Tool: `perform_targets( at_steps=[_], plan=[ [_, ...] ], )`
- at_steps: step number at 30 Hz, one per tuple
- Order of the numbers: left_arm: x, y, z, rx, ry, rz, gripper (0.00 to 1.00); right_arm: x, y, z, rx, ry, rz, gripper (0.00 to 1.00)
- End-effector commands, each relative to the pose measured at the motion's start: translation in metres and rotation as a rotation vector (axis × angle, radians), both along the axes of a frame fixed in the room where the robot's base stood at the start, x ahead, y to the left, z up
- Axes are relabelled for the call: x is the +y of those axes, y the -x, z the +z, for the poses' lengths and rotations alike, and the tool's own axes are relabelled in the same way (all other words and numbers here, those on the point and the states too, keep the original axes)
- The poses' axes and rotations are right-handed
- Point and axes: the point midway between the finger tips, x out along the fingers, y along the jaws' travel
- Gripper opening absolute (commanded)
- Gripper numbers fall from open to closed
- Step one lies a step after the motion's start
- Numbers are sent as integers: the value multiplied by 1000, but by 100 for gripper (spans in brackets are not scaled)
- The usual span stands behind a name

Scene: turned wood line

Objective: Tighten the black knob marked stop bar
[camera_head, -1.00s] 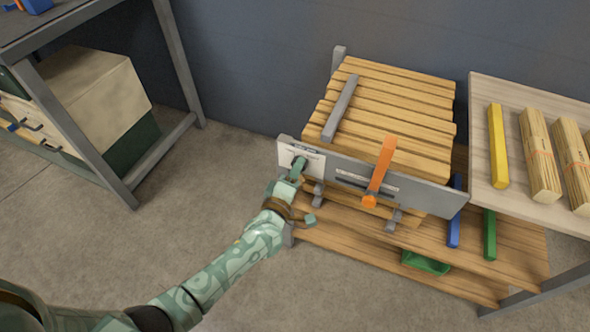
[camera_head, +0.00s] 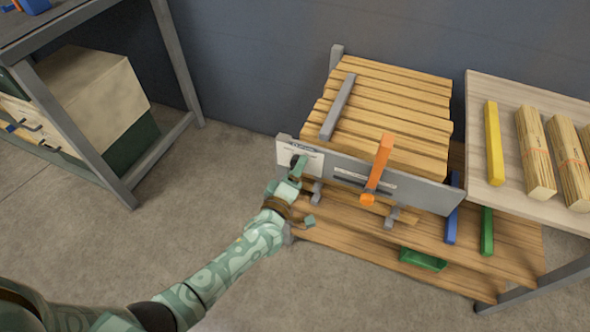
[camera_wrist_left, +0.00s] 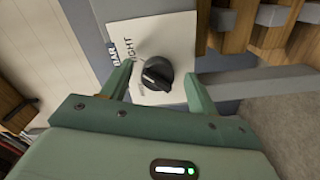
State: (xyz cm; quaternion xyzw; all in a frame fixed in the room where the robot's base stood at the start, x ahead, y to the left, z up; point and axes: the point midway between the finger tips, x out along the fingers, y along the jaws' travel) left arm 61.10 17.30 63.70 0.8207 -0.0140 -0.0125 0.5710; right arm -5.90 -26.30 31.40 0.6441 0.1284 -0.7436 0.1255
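The black knob (camera_wrist_left: 157,74) sits on a white label plate (camera_wrist_left: 150,45) whose partly visible print includes "BAR". In the head view the knob (camera_head: 296,161) is a small dark spot on the left end of the grey upright plate. My left gripper (camera_wrist_left: 158,76) is open, with one green finger on each side of the knob. Gaps show between both fingers and the knob; I cannot tell how deep the fingertips reach past it. In the head view the left gripper (camera_head: 298,171) is at the label plate. My right gripper is not in view.
The grey plate (camera_head: 428,189) fronts a rack of wooden slats (camera_head: 395,105), with a grey bar (camera_head: 339,106) on top. An orange lever (camera_head: 379,163) stands to the right. A side table (camera_head: 508,88) holds a yellow bar (camera_head: 493,143) and wood bundles (camera_head: 537,152). Open floor lies left.

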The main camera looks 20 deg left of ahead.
Motion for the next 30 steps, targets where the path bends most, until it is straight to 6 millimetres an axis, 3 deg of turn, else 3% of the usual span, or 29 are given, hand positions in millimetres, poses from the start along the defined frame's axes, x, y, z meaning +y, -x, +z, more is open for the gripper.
perform_targets(
  at_steps=[7, 11, 17, 24, 30],
  plan=[
    [1, 0, 1, -3, 2, 2, 59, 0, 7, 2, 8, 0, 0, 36],
    [2, 10, 3, -3, 1, 2, 59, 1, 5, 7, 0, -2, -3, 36],
    [3, 55, 7, -3, 1, 1, 59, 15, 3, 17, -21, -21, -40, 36],
    [5, 119, 5, -2, 1, 0, 59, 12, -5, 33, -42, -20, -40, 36],
    [6, 153, 3, -2, 1, -1, 59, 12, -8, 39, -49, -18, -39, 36]
  ],
)
